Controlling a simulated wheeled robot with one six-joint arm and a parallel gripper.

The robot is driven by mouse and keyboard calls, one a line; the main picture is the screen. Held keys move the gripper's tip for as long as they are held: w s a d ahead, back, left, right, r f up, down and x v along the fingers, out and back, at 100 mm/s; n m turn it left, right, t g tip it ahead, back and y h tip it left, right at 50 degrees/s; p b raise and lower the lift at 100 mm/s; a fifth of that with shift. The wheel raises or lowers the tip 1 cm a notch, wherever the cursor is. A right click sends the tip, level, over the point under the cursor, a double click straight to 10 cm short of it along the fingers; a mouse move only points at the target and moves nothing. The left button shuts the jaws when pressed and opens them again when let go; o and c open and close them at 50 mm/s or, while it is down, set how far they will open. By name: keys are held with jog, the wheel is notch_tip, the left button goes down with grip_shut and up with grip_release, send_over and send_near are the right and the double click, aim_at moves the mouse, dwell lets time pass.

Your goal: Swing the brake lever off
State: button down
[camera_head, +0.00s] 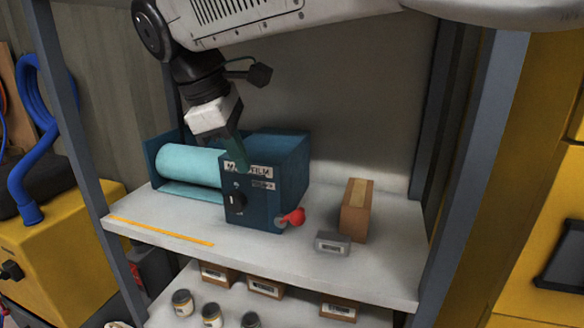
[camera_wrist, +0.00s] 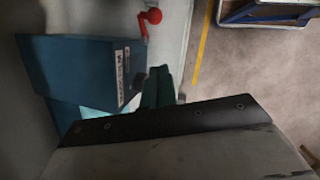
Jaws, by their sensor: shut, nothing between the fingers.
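The teal-blue machine box (camera_head: 262,207) stands on the upper shelf, with a pale cyan roll at its left. A lever with a red knob (camera_head: 294,216) sits low at the right of its front face. The red knob (camera_wrist: 153,16) also shows at the top of the wrist view, apart from my fingers. My gripper (camera_head: 241,165) is shut and empty, pointing down by the upper front of the box near its label. In the wrist view the dark green fingers (camera_wrist: 160,84) lie together beside the box. I cannot tell whether they touch it.
A black dial (camera_head: 237,203) is on the box's front. A grey block (camera_head: 332,243) and a brown carton (camera_head: 356,210) stand to the right. A yellow strip (camera_head: 162,232) marks the shelf front. Shelf posts stand on both sides. Cans and cartons fill the lower shelf.

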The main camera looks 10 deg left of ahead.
jog(key=w+d+f, duration=0.3)
jog(key=d+f, duration=0.2)
jog(key=f, duration=0.5)
jog(key=shift+d, duration=0.4)
